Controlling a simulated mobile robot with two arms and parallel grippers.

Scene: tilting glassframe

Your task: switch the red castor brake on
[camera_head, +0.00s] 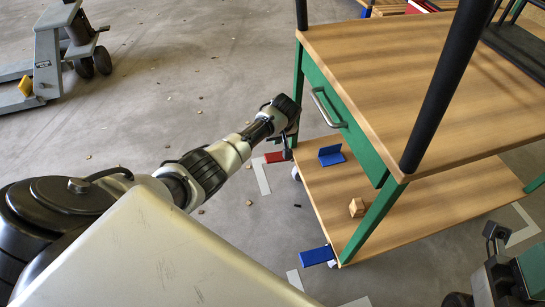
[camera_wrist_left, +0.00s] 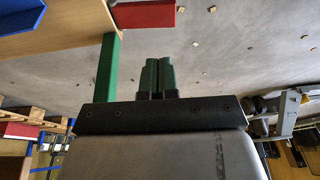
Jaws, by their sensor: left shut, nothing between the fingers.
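The red brake pedal (camera_head: 275,156) sticks out low at the far left corner of the green-framed trolley. It also shows at the top of the left wrist view (camera_wrist_left: 143,14). My left gripper (camera_head: 288,150) is beside that corner, close to the red pedal in the head view. Its dark fingers are shut with nothing between them, and in the left wrist view (camera_wrist_left: 157,75) they point toward the red pedal with a visible gap. A blue pedal (camera_head: 317,256) sticks out at the trolley's near corner.
The trolley's wooden top (camera_head: 400,70), drawer handle (camera_head: 328,108) and lower shelf (camera_head: 400,200) lie right of my arm. A blue bracket (camera_head: 331,155) and small wooden block (camera_head: 356,207) rest on the shelf. A pallet truck (camera_head: 47,62) stands far left; floor between is mostly clear.

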